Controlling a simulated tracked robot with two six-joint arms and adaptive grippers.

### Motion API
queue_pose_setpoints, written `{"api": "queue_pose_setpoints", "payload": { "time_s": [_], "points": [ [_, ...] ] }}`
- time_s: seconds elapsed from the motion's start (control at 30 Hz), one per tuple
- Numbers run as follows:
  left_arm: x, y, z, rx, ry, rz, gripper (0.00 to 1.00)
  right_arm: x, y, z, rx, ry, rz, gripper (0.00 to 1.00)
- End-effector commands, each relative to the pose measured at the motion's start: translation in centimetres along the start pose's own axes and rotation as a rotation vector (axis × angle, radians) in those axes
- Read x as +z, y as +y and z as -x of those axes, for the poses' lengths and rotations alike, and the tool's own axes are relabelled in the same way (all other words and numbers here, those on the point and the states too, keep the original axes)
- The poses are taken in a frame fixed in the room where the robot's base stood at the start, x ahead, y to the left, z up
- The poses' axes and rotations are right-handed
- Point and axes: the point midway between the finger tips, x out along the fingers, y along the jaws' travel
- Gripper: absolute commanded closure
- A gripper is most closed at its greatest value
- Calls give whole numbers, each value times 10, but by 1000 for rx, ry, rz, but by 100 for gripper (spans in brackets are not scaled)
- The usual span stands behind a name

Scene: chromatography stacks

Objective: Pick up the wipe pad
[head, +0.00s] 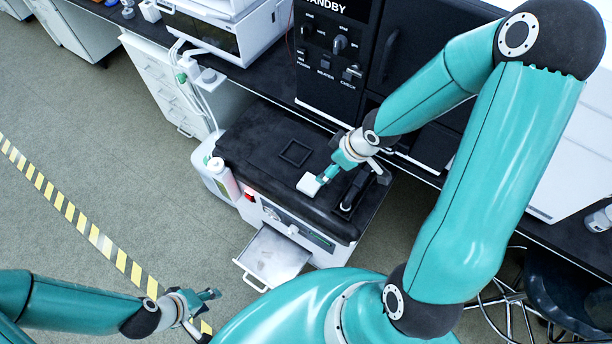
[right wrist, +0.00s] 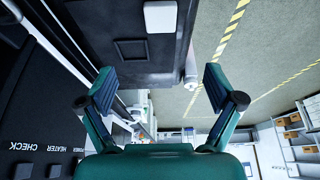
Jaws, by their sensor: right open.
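The wipe pad, a small white block, lies on the black top of the bench unit in the head view (head: 309,184). It also shows at the top of the right wrist view (right wrist: 160,17). My right gripper (head: 330,172) is over the black top, close beside the pad in the head view. In the right wrist view its jaws (right wrist: 158,88) are spread wide with nothing between them, and the pad lies beyond the fingertips. My left gripper (head: 207,297) is low at the left over the floor, away from the pad; its finger gap is unclear.
A square black frame (head: 296,153) lies on the same top, left of the pad. A pink-white bottle (head: 224,179) stands at its left side. An open drawer (head: 273,254) sticks out below. A black control panel (head: 335,45) rises behind.

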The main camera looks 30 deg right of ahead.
Motion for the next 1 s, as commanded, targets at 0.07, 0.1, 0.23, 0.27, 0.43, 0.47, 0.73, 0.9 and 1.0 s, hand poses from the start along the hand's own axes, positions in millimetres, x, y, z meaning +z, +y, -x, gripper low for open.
{"api": "queue_pose_setpoints", "payload": {
  "time_s": [0.07, 0.1, 0.23, 0.27, 0.43, 0.47, 0.73, 0.9, 1.0],
  "points": [
    [0, 1, 2, 0, -1, 0, 60, -1, 2, 2, 4, 0, -6, 8],
    [0, 0, 0, 0, -1, 0, 60, -1, 3, -1, 4, 0, -6, 8],
    [0, -6, -16, 0, -1, 0, 60, 1, 2, -18, 2, -1, -4, 8],
    [0, -7, -20, 0, -1, 0, 60, 1, 2, -23, 1, -1, -4, 8],
    [0, -17, -46, 0, -1, 0, 60, 1, 2, -55, 1, 0, -2, 8],
    [0, -18, -51, 0, -1, 0, 60, 1, 2, -60, 1, 0, -2, 8],
    [0, -31, -85, 0, 0, 0, 60, 1, 1, -104, 0, -1, -1, 8],
    [0, -33, -92, 0, 0, 0, 60, -1, 1, -114, 1, 0, -1, 8],
    [0, -34, -94, 0, 0, 0, 60, -1, 1, -117, 1, -1, -3, 8]
  ]
}}
